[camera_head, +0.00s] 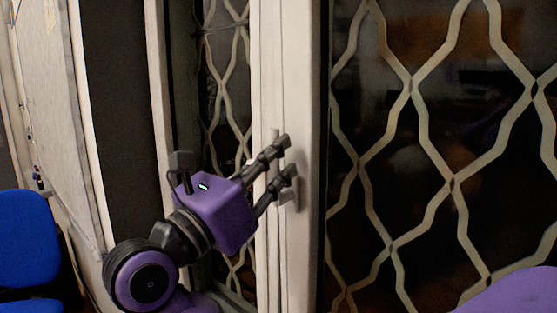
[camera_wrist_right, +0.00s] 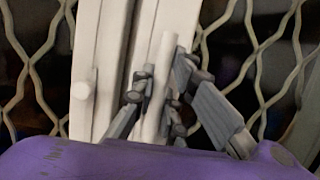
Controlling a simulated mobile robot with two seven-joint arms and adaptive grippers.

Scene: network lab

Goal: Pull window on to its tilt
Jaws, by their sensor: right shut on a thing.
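The window (camera_head: 305,100) has a white upright frame and dark glass, with pale diamond-pattern bars showing across the panes. A white handle (camera_head: 290,198) stands upright on this frame; it also shows in the wrist view as a pale bar (camera_wrist_right: 160,75). My right gripper (camera_head: 284,158) reaches up to the handle from the lower left. In the wrist view my right gripper (camera_wrist_right: 160,100) has its dark fingers on both sides of the bar, shut on it. The fingers hide part of the handle. My left gripper is not in view.
A second small white fitting (camera_wrist_right: 82,90) sits left of the held bar in the wrist view. A blue chair (camera_head: 28,240) stands at the far left of the head view, below a pale wall board (camera_head: 50,110). A dark strip of wall (camera_head: 115,130) lies left of the window.

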